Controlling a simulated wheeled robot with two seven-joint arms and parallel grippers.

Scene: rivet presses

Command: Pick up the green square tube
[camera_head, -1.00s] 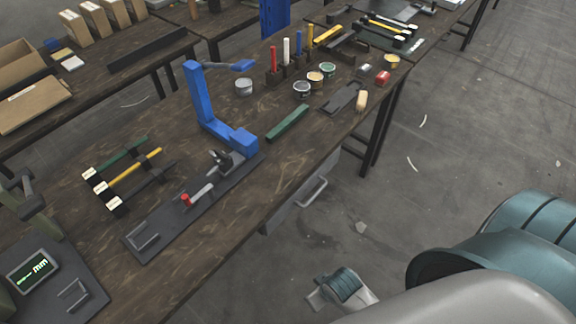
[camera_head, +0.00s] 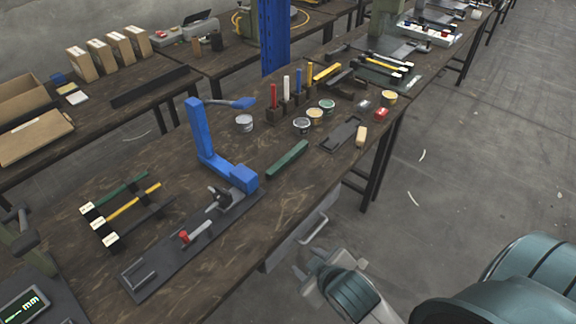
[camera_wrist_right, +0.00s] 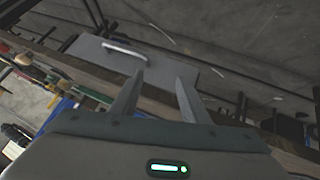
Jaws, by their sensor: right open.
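The green square tube (camera_head: 287,159) lies flat on the dark wooden table (camera_head: 215,275), just right of the base of a blue press (camera_head: 207,140). A green strip in the right wrist view (camera_wrist_right: 92,92) seems to be the same tube, though it is small and partly hidden. My right gripper (camera_head: 303,268) is off the table's front side, below and apart from the tube. Its two fingers stand apart with nothing between them in the right wrist view (camera_wrist_right: 160,78). My left gripper is not in view.
A rack (camera_head: 112,239) at left holds green, yellow and dark bars. Paint cans (camera_head: 315,116) and upright coloured markers (camera_head: 286,88) stand beyond the tube. A drawer with a handle (camera_head: 314,228) sits under the table edge, near my right gripper. Bare tabletop lies in front of the tube.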

